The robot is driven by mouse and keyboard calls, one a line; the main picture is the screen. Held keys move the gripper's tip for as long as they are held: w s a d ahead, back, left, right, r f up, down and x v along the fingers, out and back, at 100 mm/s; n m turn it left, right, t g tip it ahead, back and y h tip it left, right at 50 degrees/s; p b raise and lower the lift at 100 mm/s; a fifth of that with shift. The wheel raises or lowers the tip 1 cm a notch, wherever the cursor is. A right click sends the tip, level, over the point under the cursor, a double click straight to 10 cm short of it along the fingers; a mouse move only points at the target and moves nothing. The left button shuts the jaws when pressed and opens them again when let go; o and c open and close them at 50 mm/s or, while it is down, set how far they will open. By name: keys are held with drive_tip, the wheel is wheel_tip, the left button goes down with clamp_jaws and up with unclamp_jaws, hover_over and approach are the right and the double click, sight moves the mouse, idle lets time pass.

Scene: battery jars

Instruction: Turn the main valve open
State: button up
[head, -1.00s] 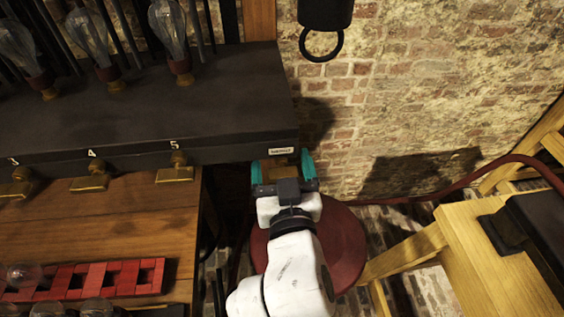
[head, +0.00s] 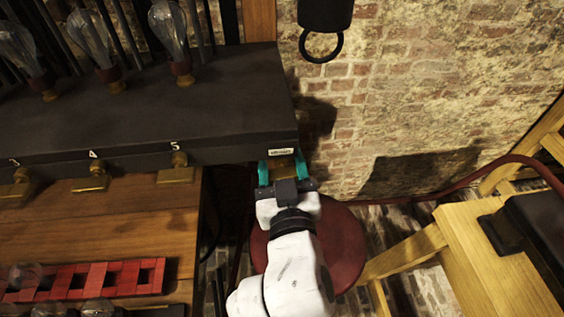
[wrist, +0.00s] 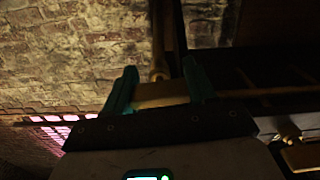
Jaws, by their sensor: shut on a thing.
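The main valve's brass handle (head: 282,163) shows between my fingertips, just below a small white label (head: 281,151) at the right end of the dark cabinet. The label's text is too small to read. My gripper (head: 282,171) has teal fingers and is shut on the handle. In the wrist view the brass handle (wrist: 160,93) lies crosswise between the two teal fingers of my gripper (wrist: 157,90), and a brass pipe or stem rises beyond it. Part of the handle is hidden by the fingers and wrist.
Brass levers (head: 178,169) with number labels line the cabinet front at left. Glass bulbs (head: 168,35) stand on the cabinet (head: 220,90). A round red seat (head: 345,245) is below my arm. A wooden frame (head: 480,260) and a red hose (head: 470,176) are at right.

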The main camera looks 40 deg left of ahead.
drive_tip(key=shift+n+p, duration=0.65)
drive_tip(key=shift+n, duration=1.65)
drive_tip(key=o, duration=1)
drive_tip(key=shift+o, duration=0.2)
drive_tip(key=v, duration=1)
drive_tip(key=shift+s+d+b, duration=0.25)
drive_tip(key=shift+b, duration=0.05)
